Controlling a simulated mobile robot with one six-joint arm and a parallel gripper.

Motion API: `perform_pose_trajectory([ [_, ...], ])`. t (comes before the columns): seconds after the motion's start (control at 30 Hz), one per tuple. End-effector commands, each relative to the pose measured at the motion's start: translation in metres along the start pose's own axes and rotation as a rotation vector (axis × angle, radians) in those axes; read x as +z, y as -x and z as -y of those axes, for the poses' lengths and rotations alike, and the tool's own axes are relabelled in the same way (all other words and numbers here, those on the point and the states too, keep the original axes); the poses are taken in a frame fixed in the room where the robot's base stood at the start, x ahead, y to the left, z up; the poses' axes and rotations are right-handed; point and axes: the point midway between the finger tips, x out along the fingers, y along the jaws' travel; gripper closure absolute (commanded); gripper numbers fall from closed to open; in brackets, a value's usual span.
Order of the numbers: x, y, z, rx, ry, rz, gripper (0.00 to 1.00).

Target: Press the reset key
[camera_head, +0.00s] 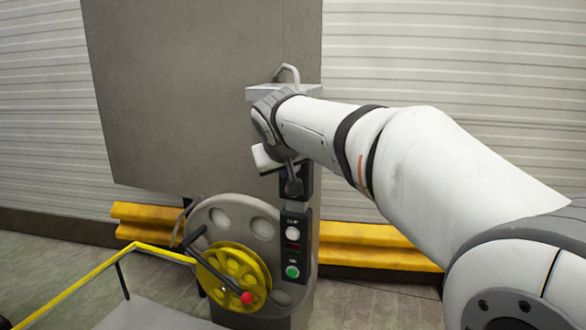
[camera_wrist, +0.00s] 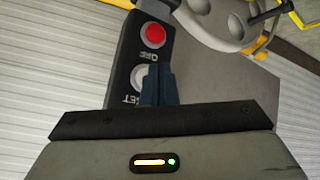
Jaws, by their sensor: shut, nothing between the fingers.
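The reset key is a pale round button (camera_wrist: 138,74) on a dark control panel (camera_wrist: 128,52) in the wrist view, with a partly covered label ending in "SET" beside it. My gripper (camera_wrist: 158,68) is shut and empty, its dark fingertips over the right part of the key. I cannot tell whether they touch it. A red button (camera_wrist: 153,36) marked "OFF" sits just beyond the tips. In the head view my gripper (camera_head: 292,188) is in front of the upper panel on the grey post, and the reset key is hidden behind my arm.
Lower on the post are a white button (camera_head: 292,233) marked "CLIP" and a green button (camera_head: 292,272). A grey disc with a yellow handwheel (camera_head: 232,268) stands left of them. A yellow rail (camera_head: 150,252) runs at lower left. A large grey plate (camera_head: 190,90) hangs behind.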

Motion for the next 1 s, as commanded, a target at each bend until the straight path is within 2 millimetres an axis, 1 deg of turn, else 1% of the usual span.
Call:
perform_pose_trajectory([
  [0.13, 0.006, 0.006, 0.006, -0.002, 0.001, -0.002, 1.00],
  [0.53, 0.025, 0.032, 0.025, -0.002, 0.001, -0.001, 1.00],
  [1.0, 0.025, 0.034, 0.025, -0.001, 0.000, 0.000, 1.00],
])
